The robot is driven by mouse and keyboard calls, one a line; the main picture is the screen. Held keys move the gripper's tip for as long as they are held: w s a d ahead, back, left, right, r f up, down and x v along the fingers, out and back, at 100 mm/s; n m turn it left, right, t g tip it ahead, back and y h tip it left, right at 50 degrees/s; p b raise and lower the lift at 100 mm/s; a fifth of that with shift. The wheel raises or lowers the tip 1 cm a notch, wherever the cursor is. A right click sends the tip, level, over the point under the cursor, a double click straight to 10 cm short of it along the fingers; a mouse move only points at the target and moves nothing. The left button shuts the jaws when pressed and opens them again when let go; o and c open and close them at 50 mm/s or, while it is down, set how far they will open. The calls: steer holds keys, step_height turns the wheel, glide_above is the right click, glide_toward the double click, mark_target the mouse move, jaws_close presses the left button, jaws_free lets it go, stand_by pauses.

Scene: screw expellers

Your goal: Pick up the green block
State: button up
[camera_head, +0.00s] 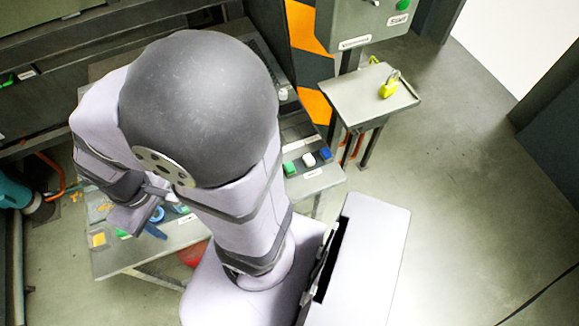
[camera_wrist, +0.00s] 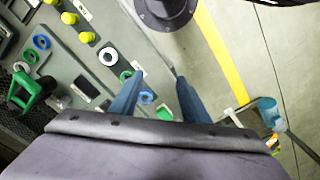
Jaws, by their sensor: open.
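In the wrist view my gripper (camera_wrist: 158,80) shows two blue fingers spread apart with nothing held. I cannot make out the green block in the wrist view.
Under the wrist camera are a white ring (camera_wrist: 108,56), a blue ring (camera_wrist: 41,42), a green handle (camera_wrist: 25,90) and several yellow knobs. A side stand (camera_head: 345,95) holds a yellow padlock (camera_head: 389,86). Floor to the right is open.

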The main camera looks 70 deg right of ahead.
steer(key=m+y+b, duration=0.1)
steer(key=m+b, duration=0.5)
steer(key=m, duration=0.9)
glide_above(290, 166)
steer(key=a, duration=0.5)
steer(key=f, duration=0.9)
steer(key=shift+s+a+f, duration=0.15)
steer(key=shift+s+f, duration=0.1)
steer(key=shift+f, duration=0.05)
steer(key=d+n, duration=0.1)
steer(key=d+r+n, duration=0.1)
steer(key=d, duration=0.1)
steer(key=d+n, duration=0.1)
steer(key=d, duration=0.1)
steer(key=shift+w+r+h, duration=0.2)
steer(key=shift+w+h, duration=0.05)
steer(key=shift+h, duration=0.15)
steer(key=shift+d+r+n, duration=0.1)
steer(key=shift+d+n, duration=0.05)
steer(key=shift+n, duration=1.35)
steer(key=shift+f, duration=3.7)
